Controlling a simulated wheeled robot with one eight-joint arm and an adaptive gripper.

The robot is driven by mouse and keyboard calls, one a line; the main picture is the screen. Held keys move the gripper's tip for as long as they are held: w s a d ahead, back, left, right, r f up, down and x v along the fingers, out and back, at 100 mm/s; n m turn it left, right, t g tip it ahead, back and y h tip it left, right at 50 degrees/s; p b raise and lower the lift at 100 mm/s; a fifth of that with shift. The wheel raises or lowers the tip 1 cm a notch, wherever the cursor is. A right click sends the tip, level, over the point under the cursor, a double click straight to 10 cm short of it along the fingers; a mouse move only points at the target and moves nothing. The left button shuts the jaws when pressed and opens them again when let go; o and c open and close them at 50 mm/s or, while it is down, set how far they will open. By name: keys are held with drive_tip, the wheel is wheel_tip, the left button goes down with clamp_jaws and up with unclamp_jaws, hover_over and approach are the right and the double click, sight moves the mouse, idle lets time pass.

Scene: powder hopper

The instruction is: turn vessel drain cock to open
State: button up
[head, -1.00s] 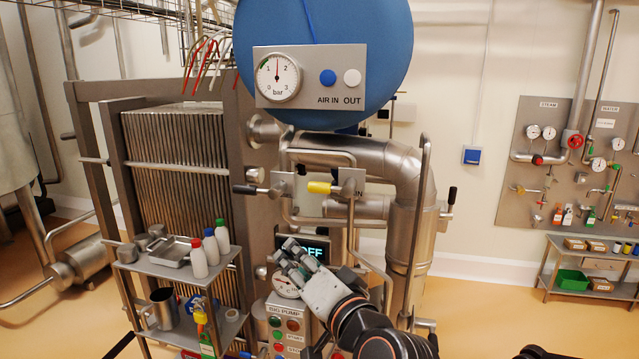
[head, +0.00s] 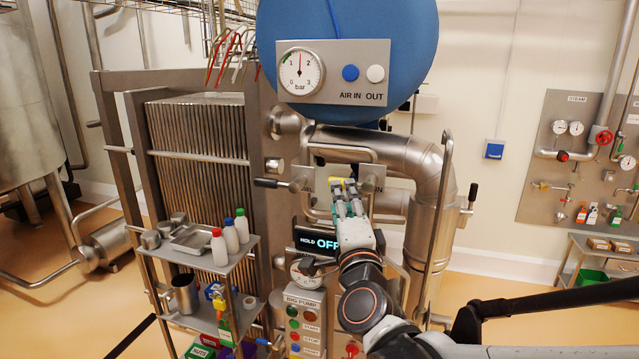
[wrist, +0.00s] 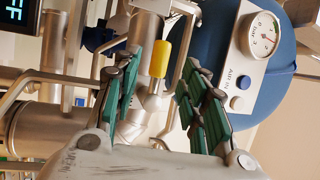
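The yellow-handled cock (wrist: 160,58) shows in the wrist view between my two green-padded fingers, with a visible gap on each side. In the head view its yellow handle (head: 336,184) is mostly hidden behind my fingers, in front of a small steel plate (head: 372,178). My gripper (head: 346,193) is open and empty, pointing up at the handle. My gripper also fills the lower wrist view (wrist: 160,75). I cannot tell how deep the handle lies between the fingertips. The blue vessel (head: 350,25) is above, with a gauge panel (head: 335,72).
A black-handled cock (head: 272,183) is left of my gripper. Steel pipes (head: 400,155) run close by on the right. A control box (head: 303,320) and a display reading OFF (head: 322,243) sit below. A shelf with bottles (head: 215,268) stands at the left.

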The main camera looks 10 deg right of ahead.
drive_tip(key=x, duration=0.6)
drive_tip(key=shift+w+p, duration=0.3)
drive_tip(key=shift+c, duration=0.5)
clamp_jaws()
